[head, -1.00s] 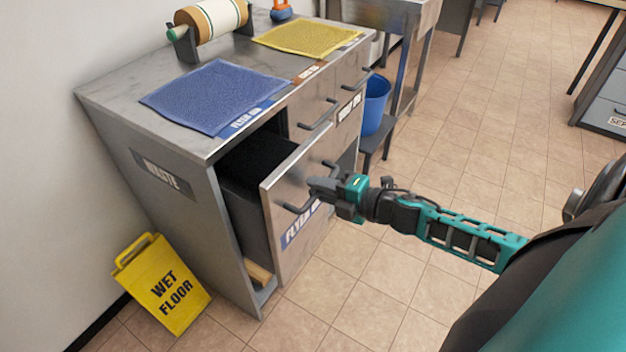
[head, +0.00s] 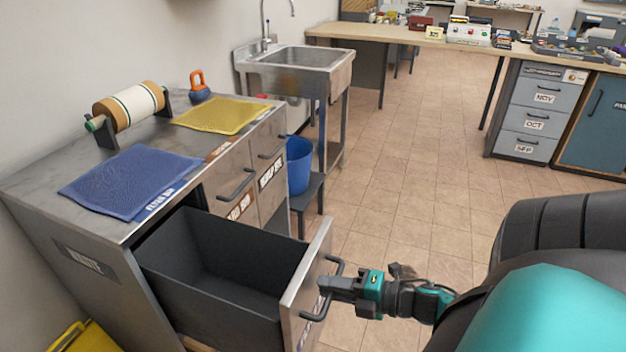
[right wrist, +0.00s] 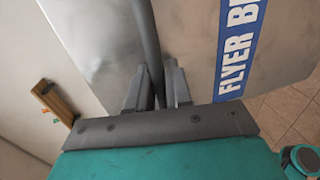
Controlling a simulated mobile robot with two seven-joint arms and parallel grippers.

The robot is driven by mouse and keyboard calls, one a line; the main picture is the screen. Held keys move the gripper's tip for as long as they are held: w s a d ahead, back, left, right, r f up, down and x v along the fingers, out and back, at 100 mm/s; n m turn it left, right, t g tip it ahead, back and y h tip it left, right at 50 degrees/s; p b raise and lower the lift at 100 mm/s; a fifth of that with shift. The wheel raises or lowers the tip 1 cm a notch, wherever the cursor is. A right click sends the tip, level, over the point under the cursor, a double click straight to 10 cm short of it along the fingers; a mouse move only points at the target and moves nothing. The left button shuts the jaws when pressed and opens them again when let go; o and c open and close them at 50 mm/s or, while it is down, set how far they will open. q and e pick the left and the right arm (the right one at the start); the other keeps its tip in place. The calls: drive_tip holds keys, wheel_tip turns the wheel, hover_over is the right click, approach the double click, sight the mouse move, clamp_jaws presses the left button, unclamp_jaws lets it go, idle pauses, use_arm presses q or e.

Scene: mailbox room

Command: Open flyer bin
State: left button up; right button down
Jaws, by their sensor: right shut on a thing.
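The flyer bin (head: 222,275) is a dark grey, empty-looking drawer, pulled well out of the metal cabinet (head: 120,282). Its metal front (head: 306,285) carries a dark bar handle (head: 322,311). My right gripper (head: 328,286) is at that handle. In the right wrist view the gripper (right wrist: 158,92) is shut on the upright handle bar (right wrist: 146,40), with a finger on each side. The blue FLYER BIN label (right wrist: 240,50) is beside it on the drawer front. My left gripper is not in view.
A blue mat (head: 130,182), a yellow mat (head: 222,115) and a paper roll (head: 130,108) are on the cabinet top. A blue bucket (head: 298,165) stands beyond the cabinet, near the sink (head: 292,57). A yellow sign (head: 84,338) is at lower left. Tiled floor (head: 420,200) is free to the right.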

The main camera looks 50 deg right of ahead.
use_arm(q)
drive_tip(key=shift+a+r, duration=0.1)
use_arm(e)
drive_tip(key=shift+s+d, duration=0.2)
drive_tip(key=shift+s, duration=0.35)
drive_tip(key=c, duration=1.2)
unclamp_jaws()
use_arm(q)
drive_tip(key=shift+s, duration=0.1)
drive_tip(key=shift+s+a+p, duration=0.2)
drive_tip(key=shift+p, duration=0.3)
use_arm(e)
drive_tip(key=v, duration=1.2)
drive_tip(key=shift+s+d, duration=0.2)
drive_tip(key=shift+s, duration=0.15)
